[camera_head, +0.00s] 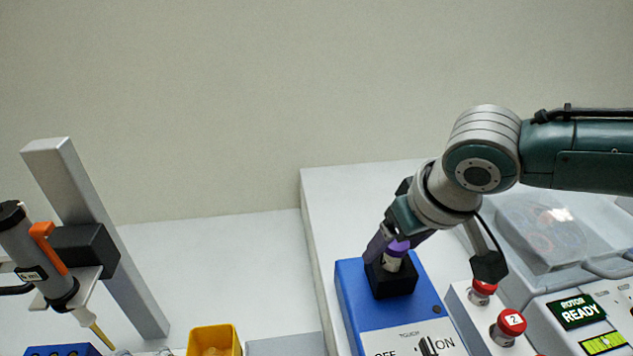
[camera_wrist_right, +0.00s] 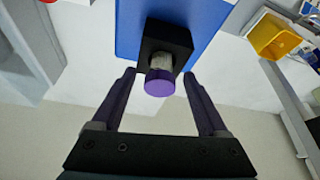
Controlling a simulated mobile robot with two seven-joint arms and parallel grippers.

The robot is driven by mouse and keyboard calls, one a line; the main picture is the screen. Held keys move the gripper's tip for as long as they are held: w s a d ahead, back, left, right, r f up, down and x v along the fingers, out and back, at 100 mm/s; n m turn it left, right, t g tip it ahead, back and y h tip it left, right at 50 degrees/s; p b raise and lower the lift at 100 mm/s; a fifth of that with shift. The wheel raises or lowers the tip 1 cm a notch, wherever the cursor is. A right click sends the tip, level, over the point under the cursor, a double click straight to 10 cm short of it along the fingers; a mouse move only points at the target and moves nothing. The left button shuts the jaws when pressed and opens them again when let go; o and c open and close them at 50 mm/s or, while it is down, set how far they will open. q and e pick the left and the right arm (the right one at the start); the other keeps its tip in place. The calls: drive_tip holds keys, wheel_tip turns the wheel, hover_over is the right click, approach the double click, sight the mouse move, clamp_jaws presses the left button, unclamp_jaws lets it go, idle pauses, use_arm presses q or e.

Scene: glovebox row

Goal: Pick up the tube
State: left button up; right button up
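The tube (camera_head: 395,253) has a purple cap and a pale body. It stands in the black holder (camera_head: 392,280) on top of the blue mixer (camera_head: 352,290). In the right wrist view the tube's purple cap (camera_wrist_right: 160,82) faces me, with the black holder (camera_wrist_right: 167,40) behind it. My right gripper (camera_head: 388,247) is at the tube, coming from above and the right. Its two dark purple fingers (camera_wrist_right: 158,76) are spread on either side of the cap, with a gap on both sides. The tube's lower part is hidden in the holder. My left gripper is not in view.
The mixer has an OFF/ON switch (camera_head: 428,347). Right of it are red knobs (camera_head: 510,322), a clear round lid (camera_head: 540,232) and a ROTOR READY display (camera_head: 575,311). At left, a pipette (camera_head: 35,255) hangs on a grey stand (camera_head: 95,235); a yellow bin (camera_head: 214,340) is nearby.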

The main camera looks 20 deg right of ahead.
clamp_jaws()
idle(0.4)
wheel_tip(320, 180, up, 20)
drive_tip(key=p, duration=0.1)
idle(0.5)
